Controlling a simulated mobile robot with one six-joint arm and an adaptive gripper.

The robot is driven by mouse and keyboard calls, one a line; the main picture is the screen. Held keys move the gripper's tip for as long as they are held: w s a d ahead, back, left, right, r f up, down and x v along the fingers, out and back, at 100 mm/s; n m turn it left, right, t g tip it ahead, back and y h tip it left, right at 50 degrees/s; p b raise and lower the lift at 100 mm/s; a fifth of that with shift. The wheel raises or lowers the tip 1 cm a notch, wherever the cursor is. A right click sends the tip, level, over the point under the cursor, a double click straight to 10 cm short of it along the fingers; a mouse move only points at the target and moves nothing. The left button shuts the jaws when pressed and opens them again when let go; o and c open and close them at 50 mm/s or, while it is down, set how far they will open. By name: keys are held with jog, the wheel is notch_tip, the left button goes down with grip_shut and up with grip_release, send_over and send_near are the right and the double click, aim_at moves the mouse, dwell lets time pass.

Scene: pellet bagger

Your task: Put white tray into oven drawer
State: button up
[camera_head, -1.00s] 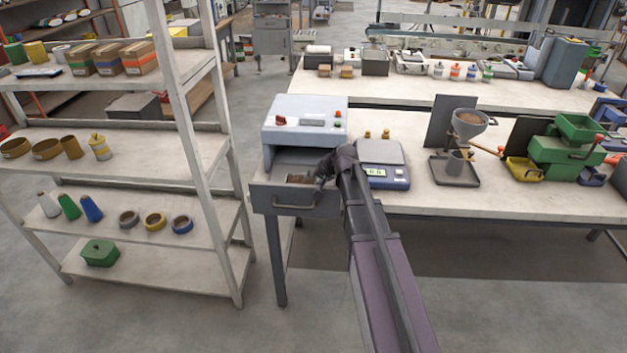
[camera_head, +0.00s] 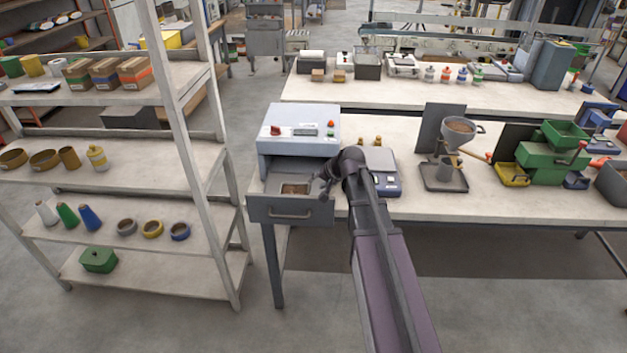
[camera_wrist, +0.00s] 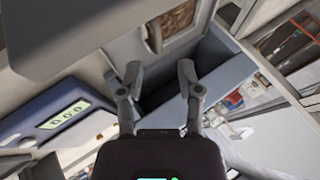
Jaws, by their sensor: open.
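The white tray (camera_head: 296,188), with brown granular contents, sits inside the pulled-out oven drawer (camera_head: 290,211). The oven (camera_head: 300,130) is a pale grey box on the bench's left end. In the wrist view the pale tray (camera_wrist: 147,36) shows at the top, beyond my fingers, and the drawer (camera_wrist: 224,70) surrounds a dark inner space. My gripper (camera_wrist: 160,75) is open, with nothing between its fingers, and apart from the tray. In the head view my gripper (camera_head: 323,184) is at the drawer's right side, partly hidden by my arm.
A blue scale (camera_head: 385,183) stands right of the drawer, close to my arm, with small brass weights (camera_head: 370,141) behind it. A funnel stand (camera_head: 445,170) and a green machine (camera_head: 555,150) are farther right. A white shelf rack (camera_head: 187,150) stands left of the bench.

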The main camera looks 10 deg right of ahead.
jog(key=shift+p+v, duration=1.65)
jog(key=shift+v, duration=0.85)
